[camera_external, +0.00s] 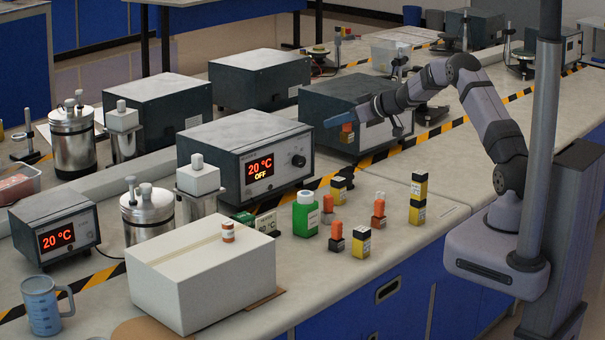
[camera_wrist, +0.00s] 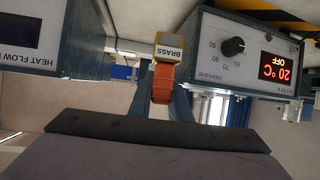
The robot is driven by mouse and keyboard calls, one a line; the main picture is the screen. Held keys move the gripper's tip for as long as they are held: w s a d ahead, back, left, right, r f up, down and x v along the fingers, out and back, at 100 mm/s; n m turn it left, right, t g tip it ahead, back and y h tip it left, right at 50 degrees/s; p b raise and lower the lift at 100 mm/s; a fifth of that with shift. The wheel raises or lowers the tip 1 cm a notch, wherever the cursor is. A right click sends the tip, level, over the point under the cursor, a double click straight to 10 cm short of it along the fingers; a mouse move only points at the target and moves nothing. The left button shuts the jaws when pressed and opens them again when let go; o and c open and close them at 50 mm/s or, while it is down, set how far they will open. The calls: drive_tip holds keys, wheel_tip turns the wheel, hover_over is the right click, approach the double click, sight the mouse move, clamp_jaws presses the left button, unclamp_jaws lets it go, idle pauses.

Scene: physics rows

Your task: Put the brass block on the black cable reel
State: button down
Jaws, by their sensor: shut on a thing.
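My gripper (camera_external: 350,125) is raised above the bench, in front of a dark instrument box. It is shut on a small piece with an orange upper part (camera_external: 347,128). In the wrist view, the orange part (camera_wrist: 162,82) sits between the two finger tips (camera_wrist: 160,100). The brass block (camera_wrist: 168,46) is joined to it, with a yellow side and a grey face labelled BRASS. The block hangs clear of the bench. A dark, low round item (camera_external: 431,113) stands behind my arm and is partly hidden; I cannot tell if it is the black cable reel.
A heater box (camera_external: 245,155) reading 20 °C OFF stands left of the gripper. On the bench are a green bottle (camera_external: 305,214), several orange-topped and yellow blocks (camera_external: 361,241), and a large white box (camera_external: 200,275). Bench space right of the blocks is clear.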

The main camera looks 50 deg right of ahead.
drive_tip(key=shift+a+m+h+b, duration=0.1)
drive_tip(key=shift+m+h+b, duration=0.4)
drive_tip(key=shift+m+h, duration=0.3)
drive_tip(key=shift+f+b, duration=1.35)
drive_tip(key=shift+f, duration=3.6)
drive_tip(key=shift+f, duration=0.15)
drive_tip(key=c, duration=1.7)
unclamp_jaws()
drive_tip(key=shift+o, duration=0.2)
drive_tip(key=shift+s, duration=0.1)
drive_tip(key=shift+s+r, duration=0.2)
drive_tip(key=shift+r, duration=0.1)
drive_tip(key=b+v, duration=0.1)
drive_tip(key=v, duration=1)
drive_tip(key=shift+s, duration=0.25)
drive_tip(key=shift+a+f, duration=0.1)
